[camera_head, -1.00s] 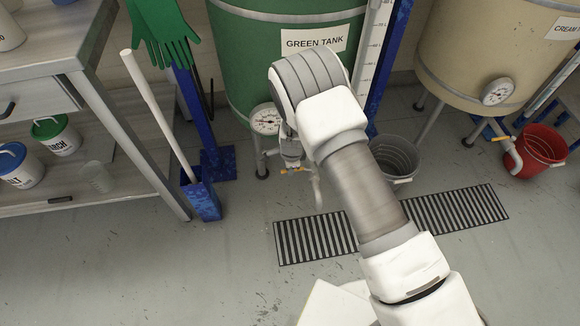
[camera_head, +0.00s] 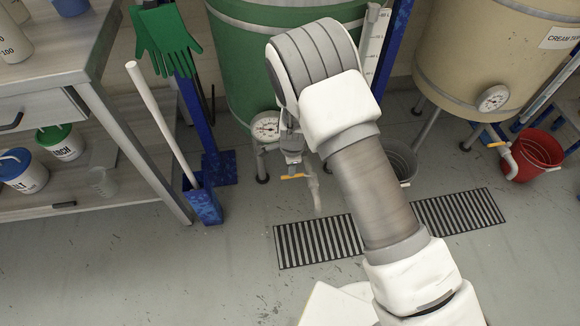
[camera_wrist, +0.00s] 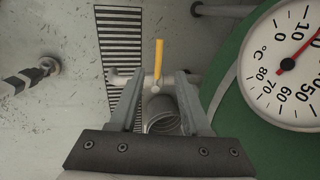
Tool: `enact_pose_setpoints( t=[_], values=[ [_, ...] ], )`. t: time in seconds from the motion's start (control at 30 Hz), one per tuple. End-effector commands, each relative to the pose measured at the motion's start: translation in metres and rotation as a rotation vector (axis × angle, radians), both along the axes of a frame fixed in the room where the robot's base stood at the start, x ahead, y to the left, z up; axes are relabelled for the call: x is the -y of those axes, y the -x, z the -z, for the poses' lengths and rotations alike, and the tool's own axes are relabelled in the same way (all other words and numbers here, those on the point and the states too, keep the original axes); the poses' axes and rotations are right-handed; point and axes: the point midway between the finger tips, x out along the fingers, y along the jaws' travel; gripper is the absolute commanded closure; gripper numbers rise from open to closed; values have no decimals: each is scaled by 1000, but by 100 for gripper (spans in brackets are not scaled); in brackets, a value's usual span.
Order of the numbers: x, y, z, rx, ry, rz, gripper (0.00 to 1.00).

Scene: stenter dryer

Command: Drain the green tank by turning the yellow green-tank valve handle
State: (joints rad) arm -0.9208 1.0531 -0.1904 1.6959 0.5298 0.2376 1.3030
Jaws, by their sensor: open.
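The green tank (camera_head: 245,60) stands at the back in the head view, with a round dial gauge (camera_head: 265,126) low on it. The yellow valve handle (camera_head: 293,177) shows on the outlet pipe (camera_head: 314,190) below the tank. In the wrist view the yellow handle (camera_wrist: 158,58) points up the picture from its pivot. My gripper (camera_wrist: 157,80) is open, its two fingers on either side of the handle's line. The handle extends beyond the fingertips; I see no contact. In the head view my gripper (camera_head: 291,145) is partly hidden by my arm, just above the handle.
A grey bucket (camera_head: 402,160) stands behind my arm, near the floor grate (camera_head: 318,240). The gauge (camera_wrist: 285,65) is close on the right in the wrist view. A blue post (camera_head: 207,130) and a workbench (camera_head: 110,130) are at left. The cream tank (camera_head: 450,60) is at right.

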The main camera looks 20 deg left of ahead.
Motion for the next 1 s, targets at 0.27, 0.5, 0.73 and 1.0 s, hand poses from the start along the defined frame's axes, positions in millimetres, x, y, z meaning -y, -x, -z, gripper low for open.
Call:
enact_pose_setpoints(
  t=[0.27, 0.5, 0.73, 1.0],
  values=[
    [7, 11, -67, 0, -1, 0, 52],
    [10, 14, -90, 1, -1, 1, 52],
    [11, 15, -92, 0, 0, 1, 52],
    [10, 15, -92, 0, 0, 1, 52]
  ],
)
